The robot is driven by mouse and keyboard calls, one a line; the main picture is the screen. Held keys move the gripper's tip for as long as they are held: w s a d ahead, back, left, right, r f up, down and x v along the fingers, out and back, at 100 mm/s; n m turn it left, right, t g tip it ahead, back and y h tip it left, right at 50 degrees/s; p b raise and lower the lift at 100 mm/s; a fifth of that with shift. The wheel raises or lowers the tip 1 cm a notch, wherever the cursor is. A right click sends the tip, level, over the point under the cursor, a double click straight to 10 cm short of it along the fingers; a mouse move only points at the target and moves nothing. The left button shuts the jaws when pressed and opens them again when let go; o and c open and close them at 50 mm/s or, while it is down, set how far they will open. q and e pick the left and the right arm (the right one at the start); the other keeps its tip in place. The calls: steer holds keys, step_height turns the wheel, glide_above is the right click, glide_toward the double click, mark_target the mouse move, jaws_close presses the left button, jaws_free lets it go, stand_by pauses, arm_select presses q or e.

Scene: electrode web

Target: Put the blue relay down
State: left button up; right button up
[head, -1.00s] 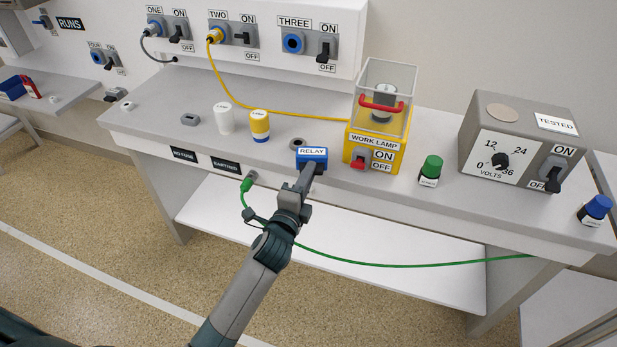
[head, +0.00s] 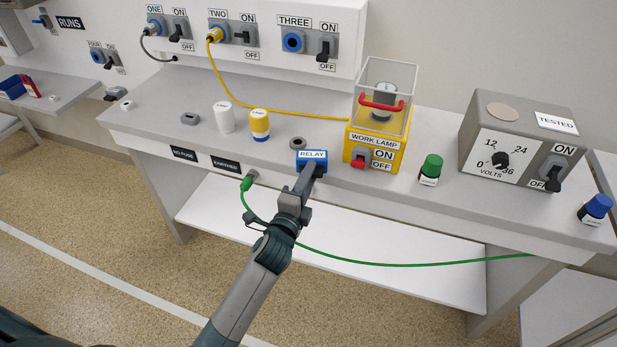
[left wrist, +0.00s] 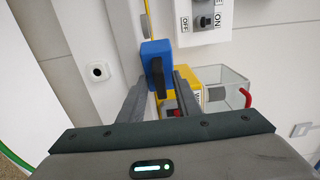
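The blue relay (head: 312,166), with a white RELAY label on top, is at the front edge of the grey bench, left of the yellow work lamp. My right gripper is not in view.
The work lamp (head: 375,148) stands close on the right, with a green-capped item (head: 431,168) beyond. A green cable (head: 385,265) hangs below.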

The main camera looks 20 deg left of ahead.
arm_select(q)
steer(key=shift+r, duration=0.1)
steer(key=s+b, duration=0.1)
steer(key=s, duration=1.1)
steer(key=shift+a+b, duration=0.2)
steer(key=shift+b, duration=0.2)
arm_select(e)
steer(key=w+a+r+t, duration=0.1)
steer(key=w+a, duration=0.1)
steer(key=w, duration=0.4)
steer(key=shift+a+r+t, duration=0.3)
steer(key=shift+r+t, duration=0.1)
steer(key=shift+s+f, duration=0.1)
